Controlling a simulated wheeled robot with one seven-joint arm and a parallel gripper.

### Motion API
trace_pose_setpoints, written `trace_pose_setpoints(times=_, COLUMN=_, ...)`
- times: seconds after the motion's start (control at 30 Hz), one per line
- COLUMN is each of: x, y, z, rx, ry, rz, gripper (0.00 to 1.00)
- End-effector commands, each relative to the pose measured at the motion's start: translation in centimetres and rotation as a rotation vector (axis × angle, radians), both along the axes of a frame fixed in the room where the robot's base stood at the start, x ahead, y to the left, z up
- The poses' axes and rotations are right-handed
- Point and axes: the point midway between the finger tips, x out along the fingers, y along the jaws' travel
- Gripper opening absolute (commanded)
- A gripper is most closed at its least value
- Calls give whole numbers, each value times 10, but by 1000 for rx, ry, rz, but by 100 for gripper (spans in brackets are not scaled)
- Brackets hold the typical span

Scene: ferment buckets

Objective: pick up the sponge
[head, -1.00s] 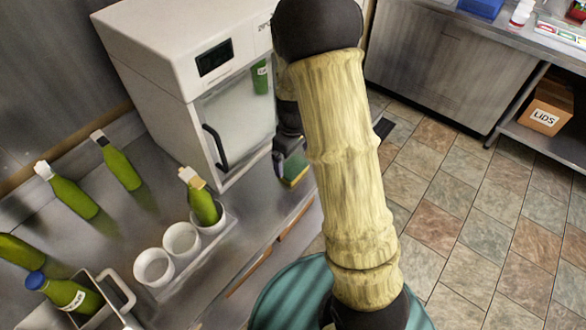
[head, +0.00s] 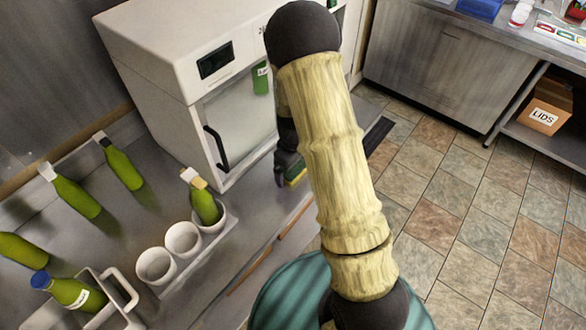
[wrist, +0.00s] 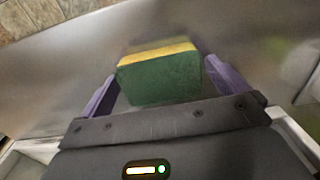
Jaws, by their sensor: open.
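The sponge (wrist: 158,80), green with a yellow layer, lies on the steel counter in the wrist view. My gripper (wrist: 160,85) is open, with one purple finger on each side of the sponge. The sponge sits between the fingers; I cannot tell whether either finger touches it. In the head view the sponge (head: 296,173) shows near the counter's front edge, partly hidden by my gripper (head: 284,178) and arm.
A white cabinet with a glass door (head: 233,125) stands just behind the sponge. A rack of white cups (head: 184,240), one holding a green bottle (head: 204,205), is to the left. The tiled floor lies right of the counter edge.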

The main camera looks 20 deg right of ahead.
Motion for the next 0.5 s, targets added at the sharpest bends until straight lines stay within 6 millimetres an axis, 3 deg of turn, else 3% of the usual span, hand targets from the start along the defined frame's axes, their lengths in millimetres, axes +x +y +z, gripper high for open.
trace_pose_setpoints(times=0.43, x=0, y=0, z=0, rx=1, ry=1, rz=0, gripper=100)
trace_pose_setpoints(times=0.5, x=0, y=0, z=0, rx=1, ry=1, rz=0, gripper=86)
